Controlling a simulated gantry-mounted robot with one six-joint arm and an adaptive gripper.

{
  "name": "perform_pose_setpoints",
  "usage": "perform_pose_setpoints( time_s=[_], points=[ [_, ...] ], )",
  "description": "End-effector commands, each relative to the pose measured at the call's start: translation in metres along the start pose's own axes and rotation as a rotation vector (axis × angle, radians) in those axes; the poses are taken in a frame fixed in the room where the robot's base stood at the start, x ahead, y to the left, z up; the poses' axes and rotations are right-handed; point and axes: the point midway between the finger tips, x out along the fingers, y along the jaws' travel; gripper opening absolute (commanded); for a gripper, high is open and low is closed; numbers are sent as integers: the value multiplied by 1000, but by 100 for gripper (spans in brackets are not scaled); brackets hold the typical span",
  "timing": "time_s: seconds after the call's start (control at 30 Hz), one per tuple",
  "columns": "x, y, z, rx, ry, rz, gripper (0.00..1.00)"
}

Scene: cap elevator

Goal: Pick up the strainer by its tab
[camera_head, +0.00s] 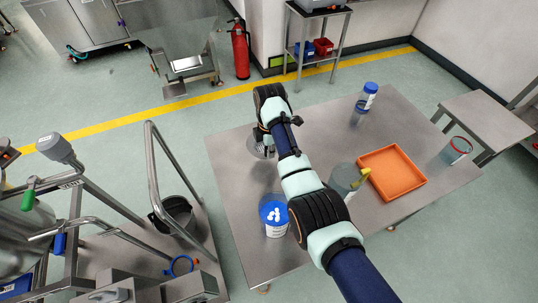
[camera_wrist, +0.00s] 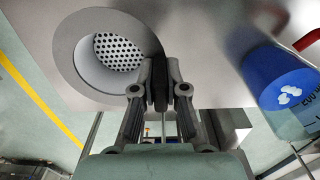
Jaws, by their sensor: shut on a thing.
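The strainer (camera_wrist: 84,66) is a grey round dish with a wide rim and a perforated bottom. In the wrist view it lies just left of my fingertips. My gripper (camera_wrist: 160,88) is shut on its dark tab, which shows between the two fingers. In the head view the strainer (camera_head: 256,148) is partly hidden by my gripper (camera_head: 267,138), near the table's left edge. I cannot tell whether it touches the table top.
The steel table (camera_head: 235,195) also bears a blue-lidded tub (camera_head: 276,228), an orange tray (camera_head: 397,175), a clear container (camera_head: 344,179), a blue-capped jar (camera_head: 367,97) and a red-rimmed jar (camera_head: 455,150). A metal rail frame (camera_head: 154,175) stands left of the table.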

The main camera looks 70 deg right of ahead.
Motion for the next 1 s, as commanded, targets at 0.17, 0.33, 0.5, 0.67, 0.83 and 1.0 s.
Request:
perform_pose_setpoints(
  time_s=[0.17, 0.33, 0.5, 0.67, 0.83, 1.0],
  points=[
    [-72, 1, 0, 0, 0, 4, 0],
    [-123, 1, 0, 0, 0, 2, 0],
    [-147, 0, 0, 0, 0, -1, 0],
    [-149, 0, 0, 0, 0, -1, 0],
    [-153, 0, 0, 0, 0, 0, 0],
    [-164, 0, 0, 0, 0, 0, 0]
  ],
)
